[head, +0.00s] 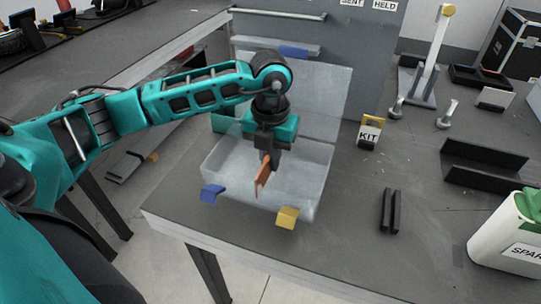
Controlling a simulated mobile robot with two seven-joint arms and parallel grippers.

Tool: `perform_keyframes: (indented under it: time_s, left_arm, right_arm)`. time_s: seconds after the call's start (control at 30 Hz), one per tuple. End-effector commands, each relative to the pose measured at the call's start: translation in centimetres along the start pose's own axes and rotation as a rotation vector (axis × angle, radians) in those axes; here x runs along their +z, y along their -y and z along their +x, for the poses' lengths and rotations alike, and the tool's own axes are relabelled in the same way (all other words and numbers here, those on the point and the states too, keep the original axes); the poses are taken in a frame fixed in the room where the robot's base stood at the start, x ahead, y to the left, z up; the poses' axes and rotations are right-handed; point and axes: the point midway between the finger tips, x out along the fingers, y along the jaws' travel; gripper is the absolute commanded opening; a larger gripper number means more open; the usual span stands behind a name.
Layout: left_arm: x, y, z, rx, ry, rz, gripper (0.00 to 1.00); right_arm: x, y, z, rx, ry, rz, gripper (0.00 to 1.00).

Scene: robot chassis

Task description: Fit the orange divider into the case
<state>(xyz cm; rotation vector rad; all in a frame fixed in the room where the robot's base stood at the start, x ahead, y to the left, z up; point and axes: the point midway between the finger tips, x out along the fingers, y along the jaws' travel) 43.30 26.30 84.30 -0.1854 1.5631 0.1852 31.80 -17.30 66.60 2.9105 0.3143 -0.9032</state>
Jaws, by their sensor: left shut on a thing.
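The case (317,157) is a clear box with its lid raised at the back, standing on the grey table near its front left corner. A blue latch (212,194) and a yellow latch (288,217) show on its front side. My left gripper (266,167) points down over the case and is shut on the orange divider (262,182). The divider hangs below the fingers, upright or slightly tilted, within the outline of the case. I cannot tell whether it touches the case walls or floor. My right gripper is not in view.
A KIT tag stand (370,131) stands right of the case. A small dark slotted part (390,211), a dark channel tray (484,166) and a white container with a green top (508,240) lie farther right. Table between case and slotted part is clear.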

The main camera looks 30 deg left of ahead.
Motion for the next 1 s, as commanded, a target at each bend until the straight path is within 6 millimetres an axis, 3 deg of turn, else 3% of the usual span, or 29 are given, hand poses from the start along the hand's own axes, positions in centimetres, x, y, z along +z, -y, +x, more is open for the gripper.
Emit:
perform_keyframes:
  time_s: [0.6, 0.63, 0.7, 0.93, 1.0]
  left_arm:
    - [0.0, 0.0, 1.7, 0.000, -0.001, 0.000, 0.00]
    - [0.0, 0.0, 1.7, 0.000, -0.001, 0.000, 0.11]
    - [0.0, 0.0, 1.6, 0.001, -0.001, 0.000, 0.18]
    - [0.0, 0.0, 1.6, 0.000, -0.001, 0.000, 0.40]
    - [0.0, 0.0, 1.6, 0.000, -0.001, 0.000, 0.40]
  right_arm:
    - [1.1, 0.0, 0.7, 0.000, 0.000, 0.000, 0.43]
    - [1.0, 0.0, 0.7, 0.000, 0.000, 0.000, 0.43]
    - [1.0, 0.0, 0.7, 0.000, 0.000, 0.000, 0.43]
    - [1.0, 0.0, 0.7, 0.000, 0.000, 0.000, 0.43]
    - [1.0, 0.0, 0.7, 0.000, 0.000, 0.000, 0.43]
